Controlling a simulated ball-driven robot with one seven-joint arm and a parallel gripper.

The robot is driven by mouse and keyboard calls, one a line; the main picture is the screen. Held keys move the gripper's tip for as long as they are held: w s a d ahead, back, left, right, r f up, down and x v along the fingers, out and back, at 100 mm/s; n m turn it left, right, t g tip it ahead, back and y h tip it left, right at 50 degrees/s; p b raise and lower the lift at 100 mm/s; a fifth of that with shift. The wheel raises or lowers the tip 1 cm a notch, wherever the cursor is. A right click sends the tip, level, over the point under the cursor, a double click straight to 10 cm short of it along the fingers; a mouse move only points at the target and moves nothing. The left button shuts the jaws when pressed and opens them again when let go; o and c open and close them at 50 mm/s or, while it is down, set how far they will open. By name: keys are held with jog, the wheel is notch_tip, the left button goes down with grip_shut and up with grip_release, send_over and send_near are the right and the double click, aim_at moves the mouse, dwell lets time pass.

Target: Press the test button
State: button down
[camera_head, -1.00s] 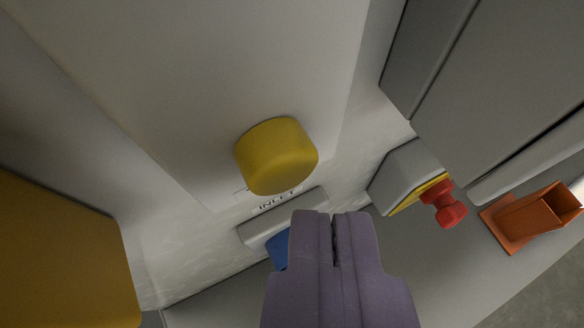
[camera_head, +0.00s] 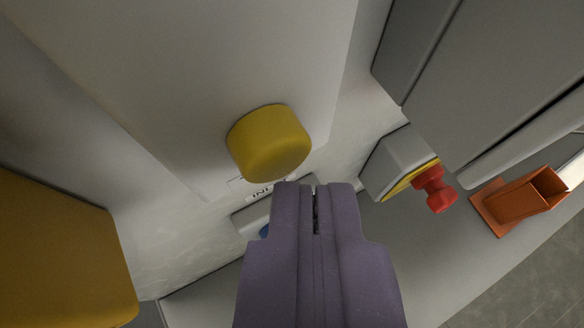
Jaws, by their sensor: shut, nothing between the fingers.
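My gripper (camera_head: 315,188) is shut and empty, its purple fingers pointing up from the bottom middle of the picture. Just above and left of the fingertips, a round yellow knob (camera_head: 268,143) sticks out from a pale panel; the tips look apart from it. Below it is a label (camera_head: 258,187) reading "INLET", partly hidden by my fingers. Behind the fingers, a grey bar-like part (camera_head: 246,219) and a small blue piece (camera_head: 264,231) show only in part. No button marked "test" can be read. A red mushroom-shaped knob (camera_head: 434,188) sits on a grey and yellow box to the right.
A large yellow block (camera_head: 60,250) fills the lower left. A grey cabinet (camera_head: 490,90) stands at the upper right. The grey box (camera_head: 398,160) and an orange open-topped holder (camera_head: 520,200) are at the right. Grey floor shows at the lower right.

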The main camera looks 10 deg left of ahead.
jog(key=shift+f, duration=0.25)
dwell(0.7)
jog(key=shift+d+f+b, duration=0.2)
jog(key=shift+f+b, duration=0.1)
jog(key=shift+b, duration=0.2)
jog(key=shift+d+r, duration=0.1)
jog(key=shift+r, duration=0.05)
jog(key=shift+s+d+f+b, duration=0.1)
jog(key=shift+s+d+b, duration=0.2)
jog(key=shift+s+d, duration=0.5)
jog(key=shift+s+d+f+b, duration=0.1)
jog(key=shift+s+d+b, duration=0.3)
jog(key=shift+s, duration=0.6)
jog(key=shift+s+d+f, duration=0.1)
